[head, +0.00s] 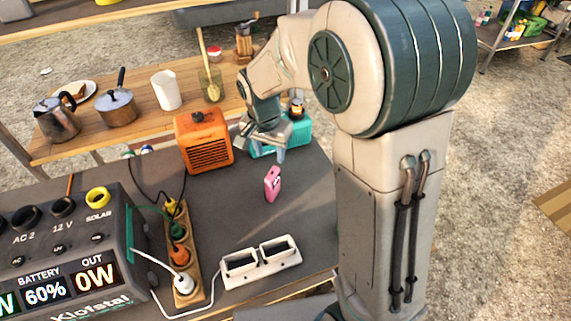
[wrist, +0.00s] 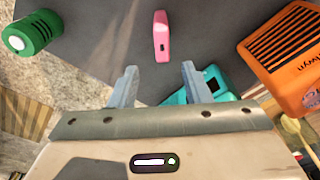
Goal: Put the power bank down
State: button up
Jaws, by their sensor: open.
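The pink power bank (head: 272,184) stands upright on the dark grey tabletop (head: 312,205), near its middle. Its narrow side shows in the wrist view (wrist: 161,36), beyond the fingertips and between their lines. My gripper (head: 264,156) is open, with nothing between its fingers. It is behind the power bank in the head view, apart from it. Both fingers show spread in the wrist view (wrist: 158,70).
An orange heater-like box (head: 204,143) stands left of my gripper, and a teal box (head: 294,138) is close behind it. A power strip (head: 192,268), a white two-slot holder (head: 260,263) and a power station (head: 70,262) occupy the front left. A green cylinder (wrist: 30,33) shows in the wrist view.

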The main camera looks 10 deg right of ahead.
jog(key=s+d+r+n, duration=0.3)
jog(key=s+d, duration=0.1)
jog(key=s, duration=0.5)
jog(key=s+d+r+n+t, duration=0.1)
jog(key=s+d+r+n, duration=0.2)
jog(key=s, duration=0.7)
jog(key=shift+d+r+t+y, duration=0.35)
jog(key=shift+d+r, duration=0.2)
jog(key=shift+d, duration=0.6)
jog(key=shift+r, duration=0.1)
